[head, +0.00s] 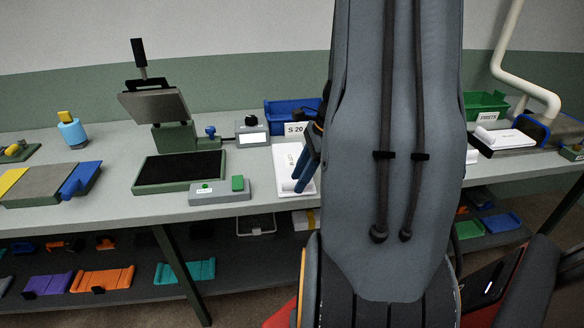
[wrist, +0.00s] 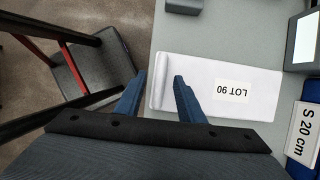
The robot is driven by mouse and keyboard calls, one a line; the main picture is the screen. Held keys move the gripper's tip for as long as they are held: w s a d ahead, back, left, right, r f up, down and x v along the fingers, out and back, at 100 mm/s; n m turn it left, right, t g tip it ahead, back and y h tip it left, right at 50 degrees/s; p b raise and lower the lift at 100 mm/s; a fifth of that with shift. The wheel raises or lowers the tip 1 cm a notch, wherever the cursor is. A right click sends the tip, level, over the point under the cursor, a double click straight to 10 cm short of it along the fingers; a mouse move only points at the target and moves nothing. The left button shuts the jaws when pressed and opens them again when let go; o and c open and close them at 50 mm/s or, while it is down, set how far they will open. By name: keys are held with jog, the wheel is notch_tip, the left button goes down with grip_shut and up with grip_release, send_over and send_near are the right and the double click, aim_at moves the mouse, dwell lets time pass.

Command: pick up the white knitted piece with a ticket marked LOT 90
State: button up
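The white knitted piece (wrist: 212,70) lies flat on the grey table in the wrist view, with a thick rolled edge at its left end. Its ticket (wrist: 232,90) reads LOT 90, upside down in this view. My gripper (wrist: 160,78) is open, its two blue fingers apart. In the wrist view the left finger is just outside the rolled edge and the right finger overlaps the piece inside it. I cannot tell the height of the fingertips above the piece. In the head view the piece (head: 285,160) is partly hidden by my blue gripper fingers (head: 304,170).
A blue bin (head: 285,113) with an S 20 sign stands behind the piece. A press (head: 180,172) and a control box (head: 220,191) stand to its left. Another white piece (head: 503,138) lies at the right by a green bin (head: 486,104). A lower shelf holds several coloured trays.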

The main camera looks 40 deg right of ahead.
grip_shut()
jog(key=shift+r, duration=0.15)
